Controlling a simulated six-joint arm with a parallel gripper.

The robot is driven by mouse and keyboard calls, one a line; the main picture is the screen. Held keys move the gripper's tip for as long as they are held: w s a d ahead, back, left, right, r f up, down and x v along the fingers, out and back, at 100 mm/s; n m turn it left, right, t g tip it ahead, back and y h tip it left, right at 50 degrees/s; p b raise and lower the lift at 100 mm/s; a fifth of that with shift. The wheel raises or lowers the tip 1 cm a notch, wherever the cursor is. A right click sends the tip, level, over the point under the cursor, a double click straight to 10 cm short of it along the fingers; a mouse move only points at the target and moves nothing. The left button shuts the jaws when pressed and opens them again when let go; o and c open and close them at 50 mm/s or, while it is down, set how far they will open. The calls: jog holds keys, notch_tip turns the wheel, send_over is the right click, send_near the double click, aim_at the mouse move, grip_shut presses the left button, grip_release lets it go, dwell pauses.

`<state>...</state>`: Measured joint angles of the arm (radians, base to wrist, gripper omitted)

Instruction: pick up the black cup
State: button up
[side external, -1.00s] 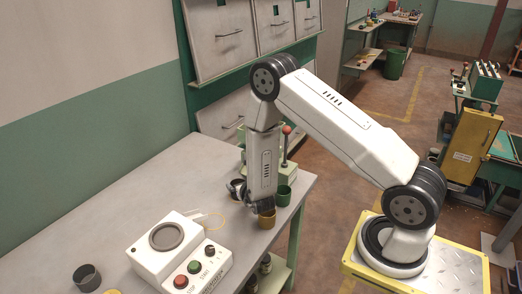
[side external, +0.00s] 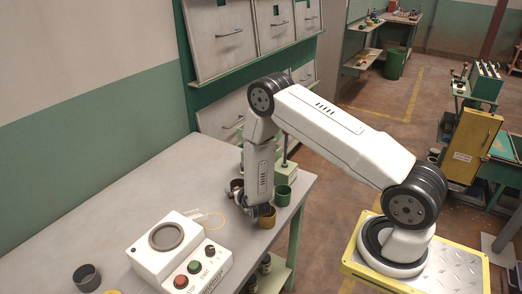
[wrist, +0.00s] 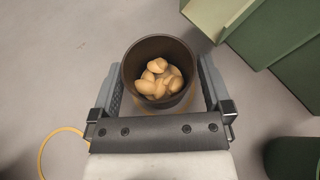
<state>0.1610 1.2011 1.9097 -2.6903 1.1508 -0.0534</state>
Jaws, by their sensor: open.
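The black cup (side external: 87,277) stands upright at the lower left of the side external view, on the table left of the white control box, and looks empty. My gripper (side external: 250,212) is low over the table, well to the right of the black cup, near the other cups. In the wrist view my gripper (wrist: 160,75) is open, its fingers on either side of a dark brown cup (wrist: 127,68) holding several tan nuts. I cannot tell whether they touch it. In the side external view a brown cup (side external: 237,184) shows partly behind my gripper.
The white control box (side external: 180,250) with buttons lies between my gripper and the black cup.

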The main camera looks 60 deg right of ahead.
dwell(0.5)
jog(key=c, duration=1.3)
jog(key=shift+c, duration=0.2)
jog(key=shift+s+a+r, duration=0.35)
jog(key=shift+r, duration=0.2)
jog(key=r+v, duration=0.1)
jog(key=v, duration=1.3)
jog(key=shift+r, duration=0.2)
